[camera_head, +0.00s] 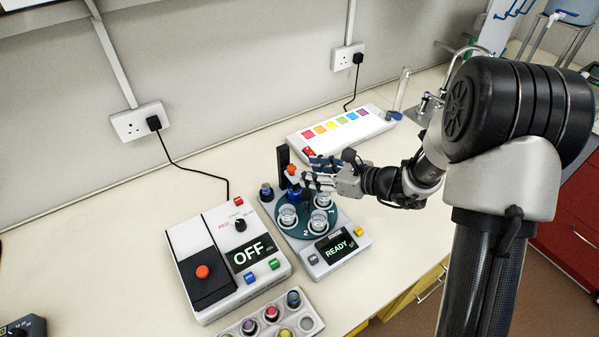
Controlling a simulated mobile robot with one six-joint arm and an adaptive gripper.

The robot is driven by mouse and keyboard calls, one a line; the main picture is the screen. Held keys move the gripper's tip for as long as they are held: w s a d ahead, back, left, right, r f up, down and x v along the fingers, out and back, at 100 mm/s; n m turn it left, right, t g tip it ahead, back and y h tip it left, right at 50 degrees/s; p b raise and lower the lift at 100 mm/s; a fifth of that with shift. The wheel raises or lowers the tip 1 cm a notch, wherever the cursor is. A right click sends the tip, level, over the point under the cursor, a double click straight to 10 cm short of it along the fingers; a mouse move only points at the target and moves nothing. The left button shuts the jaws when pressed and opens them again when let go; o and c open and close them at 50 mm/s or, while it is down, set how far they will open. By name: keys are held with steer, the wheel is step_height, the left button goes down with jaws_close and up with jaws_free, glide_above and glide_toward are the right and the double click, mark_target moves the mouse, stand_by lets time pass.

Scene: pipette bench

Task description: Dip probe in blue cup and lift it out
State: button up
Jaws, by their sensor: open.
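My gripper (309,174) reaches in from the right over the device with the READY display (340,246). It is open, with its fingertips close to an orange-topped piece (292,171) that stands by a black post (283,158). I cannot tell whether they touch it. This piece may be the probe. Clear cups (288,214) stand on the device's round teal plate (302,231); the gripper partly covers the far side. Another blue-topped round item (293,298) sits in the front tray.
A white box with an OFF display (249,254) and orange button stands left of the device. A tray (248,321) of coloured round items is in front. A white strip with coloured squares (369,130) and a clear cylinder (401,87) stand behind.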

mark_target(294, 169)
steer(key=x, duration=0.5)
steer(key=shift+b, duration=0.4)
jaws_close()
stand_by(0.4)
